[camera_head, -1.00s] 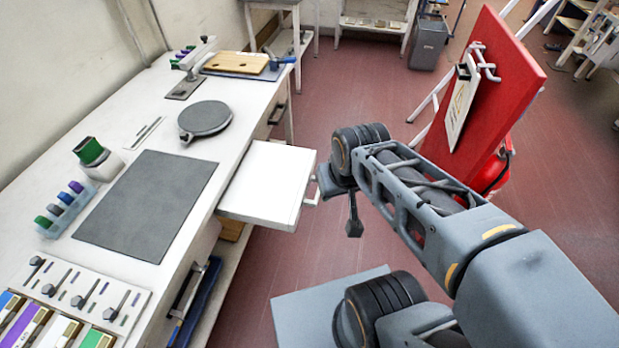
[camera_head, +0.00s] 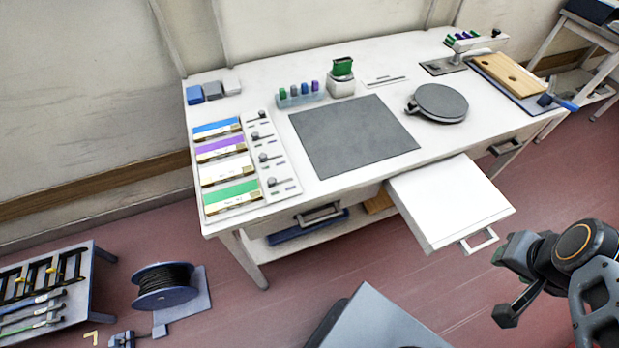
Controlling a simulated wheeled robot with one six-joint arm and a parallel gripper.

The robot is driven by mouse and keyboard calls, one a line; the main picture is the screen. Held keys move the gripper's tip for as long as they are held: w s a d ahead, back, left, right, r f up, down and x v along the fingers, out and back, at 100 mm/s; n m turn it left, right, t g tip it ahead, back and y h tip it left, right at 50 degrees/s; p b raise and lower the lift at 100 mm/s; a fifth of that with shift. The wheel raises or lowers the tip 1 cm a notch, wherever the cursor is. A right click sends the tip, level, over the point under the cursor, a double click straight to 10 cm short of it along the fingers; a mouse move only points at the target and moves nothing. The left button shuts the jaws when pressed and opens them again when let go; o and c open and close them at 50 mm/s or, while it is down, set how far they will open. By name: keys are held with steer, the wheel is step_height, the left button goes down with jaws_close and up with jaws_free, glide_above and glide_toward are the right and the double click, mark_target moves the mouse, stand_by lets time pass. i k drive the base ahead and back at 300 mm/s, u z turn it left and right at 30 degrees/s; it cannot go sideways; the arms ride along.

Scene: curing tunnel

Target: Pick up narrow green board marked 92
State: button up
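A narrow green strip (camera_head: 231,192) lies in the front slot of a row of coloured strips at the left end of the white bench. Its marking is too small to read. Thin green-edged pieces (camera_head: 30,328) also lie on a dark rack at the lower left; no number is legible there either. My gripper (camera_head: 506,314) hangs at the right edge, beyond the open drawer and far from both. Its fingers are too small and dark to show whether they are open, and I see nothing held.
An open white drawer (camera_head: 450,205) juts from the white bench (camera_head: 330,60) toward my arm. A grey mat (camera_head: 352,135) and a round dark plate (camera_head: 440,103) lie on top. A cable reel (camera_head: 165,286) stands on the floor beside the dark rack (camera_head: 88,300).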

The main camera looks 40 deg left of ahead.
mark_target(219, 202)
steer(key=u, duration=2.3)
steer(key=k, duration=1.15)
steer(key=u, duration=0.95)
steer(key=i, duration=0.9)
steer(key=z, duration=0.45)
steer(key=i, duration=0.6)
steer(key=z, duration=0.4)
